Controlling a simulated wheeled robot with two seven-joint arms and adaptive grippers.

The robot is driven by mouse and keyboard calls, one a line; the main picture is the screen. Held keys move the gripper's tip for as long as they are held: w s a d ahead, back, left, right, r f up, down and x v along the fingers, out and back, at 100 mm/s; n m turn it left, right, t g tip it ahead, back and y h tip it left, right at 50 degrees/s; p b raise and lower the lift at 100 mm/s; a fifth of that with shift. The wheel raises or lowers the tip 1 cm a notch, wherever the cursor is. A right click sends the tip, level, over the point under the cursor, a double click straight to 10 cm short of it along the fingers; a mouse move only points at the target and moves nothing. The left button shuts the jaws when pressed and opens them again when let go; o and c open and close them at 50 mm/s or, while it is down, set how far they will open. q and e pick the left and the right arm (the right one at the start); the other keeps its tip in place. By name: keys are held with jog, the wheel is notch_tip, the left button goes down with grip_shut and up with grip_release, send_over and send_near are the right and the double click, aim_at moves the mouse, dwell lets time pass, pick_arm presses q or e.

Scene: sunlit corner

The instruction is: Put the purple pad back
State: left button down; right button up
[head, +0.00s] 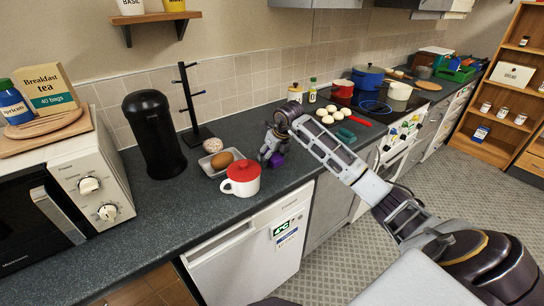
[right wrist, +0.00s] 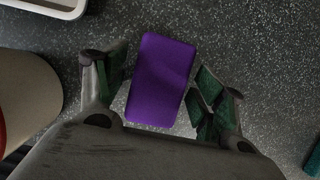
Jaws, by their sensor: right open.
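The purple pad (head: 276,161) lies on the dark worktop, partly hidden under my right gripper in the head view. In the right wrist view the pad (right wrist: 160,80) shows as a flat rounded rectangle on the speckled surface. My right gripper (head: 271,152) points down over the pad. In the right wrist view its two green-lined fingers (right wrist: 163,82) stand apart, one on each side of the pad. I cannot tell whether either finger touches it. My left gripper is not in view.
A white pot with a red lid (head: 241,188) and a tray with a brown egg (head: 219,163) stand left of the gripper. A black mug tree (head: 189,100) is behind. Several white round items (head: 326,112) and a green object (head: 346,135) lie to the right.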

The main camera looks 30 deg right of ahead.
jog(key=shift+s+r, duration=0.2)
jog(key=shift+r, duration=0.45)
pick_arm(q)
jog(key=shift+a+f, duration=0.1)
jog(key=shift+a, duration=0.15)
pick_arm(e)
jog(key=v, duration=1)
jog(key=shift+r, duration=0.35)
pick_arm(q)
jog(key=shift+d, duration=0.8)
pick_arm(e)
jog(key=shift+s, duration=0.15)
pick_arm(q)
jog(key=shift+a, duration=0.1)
